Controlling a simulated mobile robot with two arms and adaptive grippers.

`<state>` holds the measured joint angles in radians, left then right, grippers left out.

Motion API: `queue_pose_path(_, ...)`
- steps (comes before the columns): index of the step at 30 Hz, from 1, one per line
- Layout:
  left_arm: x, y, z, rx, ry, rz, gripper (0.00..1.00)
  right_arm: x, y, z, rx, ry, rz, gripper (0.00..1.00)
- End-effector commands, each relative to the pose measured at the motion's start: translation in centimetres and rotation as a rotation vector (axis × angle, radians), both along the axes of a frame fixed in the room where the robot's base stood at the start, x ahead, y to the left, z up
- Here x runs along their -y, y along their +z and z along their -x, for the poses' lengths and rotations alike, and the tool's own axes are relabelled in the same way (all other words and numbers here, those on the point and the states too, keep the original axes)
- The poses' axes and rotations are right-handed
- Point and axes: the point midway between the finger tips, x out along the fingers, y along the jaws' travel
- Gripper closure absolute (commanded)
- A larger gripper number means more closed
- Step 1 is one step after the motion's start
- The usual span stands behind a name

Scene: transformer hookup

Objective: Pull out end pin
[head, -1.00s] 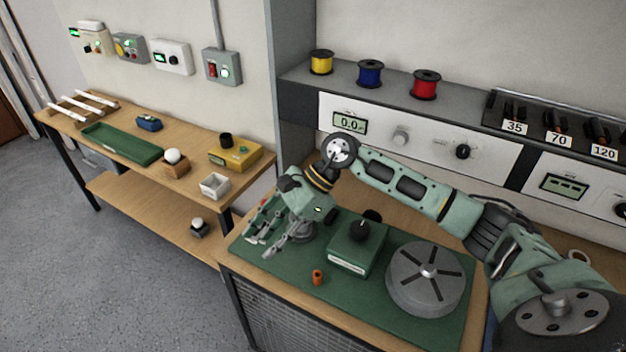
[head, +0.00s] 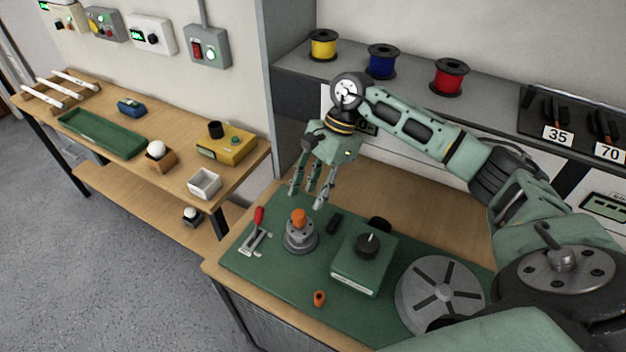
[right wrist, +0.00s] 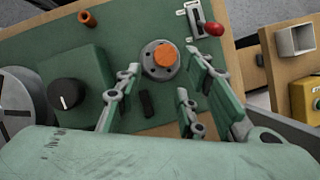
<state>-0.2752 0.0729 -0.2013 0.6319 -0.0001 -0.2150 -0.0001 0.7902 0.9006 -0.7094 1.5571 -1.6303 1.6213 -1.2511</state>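An orange pin (head: 299,217) stands upright in a round grey metal fixture (head: 300,239) on the green mat. My right gripper (head: 314,195) is open and empty, above and just behind the fixture, with its fingers pointing down and apart from the pin. In the right wrist view the pin's round orange top (right wrist: 165,55) lies beyond the spread fingers (right wrist: 160,95). I cannot tell which of the two orange parts is the end pin. My left gripper is out of view.
A red-handled lever clamp (head: 258,218) sits left of the fixture. A green box with a black knob (head: 361,264) and a grey slotted disc (head: 440,293) stand to its right. A small black block (head: 334,222) is close behind the fixture. A side table (head: 128,177) stands left.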

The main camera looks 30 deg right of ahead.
Motion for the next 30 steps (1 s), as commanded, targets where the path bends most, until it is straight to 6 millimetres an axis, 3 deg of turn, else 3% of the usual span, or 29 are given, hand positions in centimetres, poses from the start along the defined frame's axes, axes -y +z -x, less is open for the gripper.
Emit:
queue_pose_path(3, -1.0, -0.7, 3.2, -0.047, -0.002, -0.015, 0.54, -0.6, -1.5, 0.2, -0.003, 0.003, -0.002, 0.64)
queue_pose_path(8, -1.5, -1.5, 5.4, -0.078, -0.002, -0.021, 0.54, -1.6, -3.7, 0.3, -0.003, 0.003, -0.002, 0.64)
queue_pose_path(11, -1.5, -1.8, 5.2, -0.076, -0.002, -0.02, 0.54, -2.3, -5.1, 0.4, -0.001, 0.003, -0.003, 0.64)
queue_pose_path(15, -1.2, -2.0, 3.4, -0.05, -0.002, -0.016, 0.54, -2.9, -6.3, 0.5, -0.002, 0.002, -0.003, 0.64)
queue_pose_path(21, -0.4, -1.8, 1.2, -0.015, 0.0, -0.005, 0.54, -3.0, -6.5, 0.4, 0.0, 0.001, -0.002, 0.64)
queue_pose_path(24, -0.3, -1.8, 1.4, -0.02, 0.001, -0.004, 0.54, -3.0, -6.5, 0.4, -0.001, 0.001, -0.002, 0.65)
queue_pose_path(30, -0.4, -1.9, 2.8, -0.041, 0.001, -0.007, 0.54, -3.0, -6.5, 0.4, -0.001, 0.001, -0.001, 0.82)
